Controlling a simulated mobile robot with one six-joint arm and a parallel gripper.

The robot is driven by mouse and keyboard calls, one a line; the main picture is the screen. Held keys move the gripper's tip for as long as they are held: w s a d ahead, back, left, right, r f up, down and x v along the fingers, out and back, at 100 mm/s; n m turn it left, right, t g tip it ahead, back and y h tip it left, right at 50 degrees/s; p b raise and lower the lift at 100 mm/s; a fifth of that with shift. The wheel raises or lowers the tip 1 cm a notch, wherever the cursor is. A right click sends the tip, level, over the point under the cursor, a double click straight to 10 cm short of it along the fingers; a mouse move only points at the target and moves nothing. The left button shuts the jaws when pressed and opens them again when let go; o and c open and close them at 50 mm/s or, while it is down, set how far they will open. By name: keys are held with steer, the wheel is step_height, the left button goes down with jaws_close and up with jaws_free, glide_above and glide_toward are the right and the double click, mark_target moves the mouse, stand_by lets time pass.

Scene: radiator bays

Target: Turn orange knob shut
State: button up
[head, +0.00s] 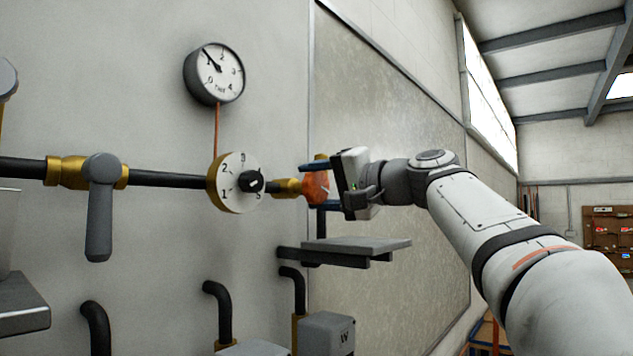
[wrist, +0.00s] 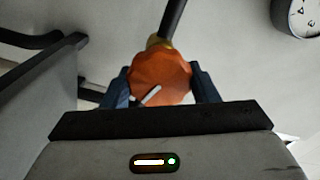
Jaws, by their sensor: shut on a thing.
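The orange knob (head: 316,188) sits at the right end of the dark pipe, on a brass fitting (head: 288,187). In the wrist view the knob (wrist: 160,82) is faceted, with a pale pointer line on its face slanting up to the right. My gripper (head: 318,188) is at the knob, its two blue-grey fingers above and below it in the head view. In the wrist view the fingers (wrist: 160,88) lie on the left and right sides of the knob, shut on it. The knob's face is hidden in the head view.
A white numbered dial (head: 234,183) with a black knob is left of the orange knob. A round gauge (head: 216,73) hangs above, and a grey lever valve (head: 99,205) is further left. A grey shelf (head: 355,245) juts out just below my gripper.

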steer(key=m+p, duration=0.1)
steer(key=m, duration=0.3)
steer(key=shift+m, duration=0.3)
steer(key=m+p, duration=0.1)
steer(key=m, duration=0.2)
steer(key=shift+f+m, duration=0.15)
steer(key=shift+m, duration=0.15)
steer(key=m, duration=0.8)
steer(key=shift+f, duration=0.1)
steer(key=m, duration=0.4)
steer(key=shift+s+m, duration=0.1)
steer(key=shift+m, duration=0.2)
steer(key=m, duration=0.3)
steer(key=shift+a+m, duration=0.1)
steer(key=shift+m, duration=0.3)
steer(key=m, duration=0.3)
steer(key=shift+s, duration=0.1)
steer(key=shift+m, duration=2)
